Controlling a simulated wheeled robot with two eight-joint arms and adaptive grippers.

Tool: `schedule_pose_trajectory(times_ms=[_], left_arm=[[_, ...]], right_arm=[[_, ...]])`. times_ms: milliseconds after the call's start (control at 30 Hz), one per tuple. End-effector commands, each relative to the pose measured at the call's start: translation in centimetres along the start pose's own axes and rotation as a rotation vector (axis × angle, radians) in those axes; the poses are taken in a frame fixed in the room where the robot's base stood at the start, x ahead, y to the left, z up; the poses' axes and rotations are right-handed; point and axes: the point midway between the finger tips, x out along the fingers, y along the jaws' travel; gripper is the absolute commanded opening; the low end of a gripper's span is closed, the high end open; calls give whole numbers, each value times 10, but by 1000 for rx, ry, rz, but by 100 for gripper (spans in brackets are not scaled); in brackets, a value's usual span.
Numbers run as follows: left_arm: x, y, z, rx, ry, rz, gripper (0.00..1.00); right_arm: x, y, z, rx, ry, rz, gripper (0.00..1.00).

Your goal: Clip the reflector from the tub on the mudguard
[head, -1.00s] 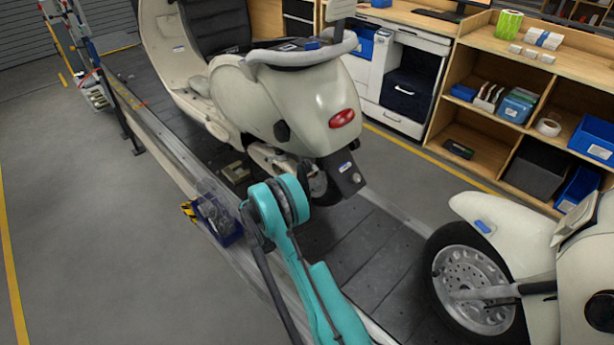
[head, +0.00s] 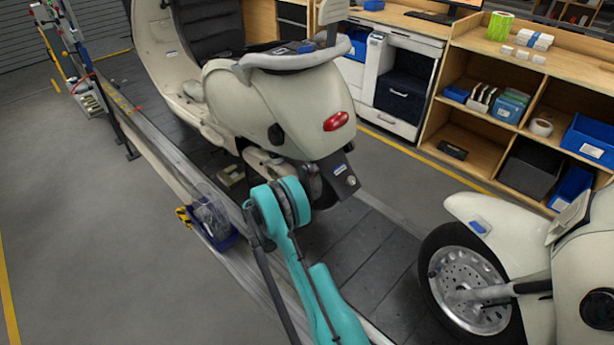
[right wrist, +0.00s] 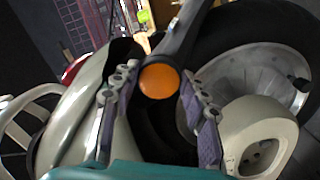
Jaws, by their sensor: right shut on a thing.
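A round orange reflector (right wrist: 159,82) sits between the two fingers of my right gripper (right wrist: 157,92) in the right wrist view, and the gripper is shut on it. In the head view this gripper is hidden beyond my teal arm, near the cream scooter's rear wheel. The dark mudguard (head: 342,176) hangs below the scooter's red tail light, above and to the right of my arm's joint. A blue tub (head: 222,243) with clear bags in it stands at the conveyor's side, left of my arm. My left gripper is in neither view.
The cream scooter (head: 290,100) stands on the slat conveyor (head: 365,245). Another scooter (head: 475,215) with a large wheel is at the right. Wooden shelves (head: 465,90) with bins line the back. Grey floor lies open at the left.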

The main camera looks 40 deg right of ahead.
Motion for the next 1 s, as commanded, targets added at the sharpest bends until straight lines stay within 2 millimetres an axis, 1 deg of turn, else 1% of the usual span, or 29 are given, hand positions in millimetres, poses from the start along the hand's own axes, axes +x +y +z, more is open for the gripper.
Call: schedule_pose_trajectory(times_ms=[967, 1000], left_arm=[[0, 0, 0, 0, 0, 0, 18], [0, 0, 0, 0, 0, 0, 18]], right_arm=[[4, 0, 0, 0, 1, 0, 24], [4, 0, 0, 0, 1, 0, 52]])
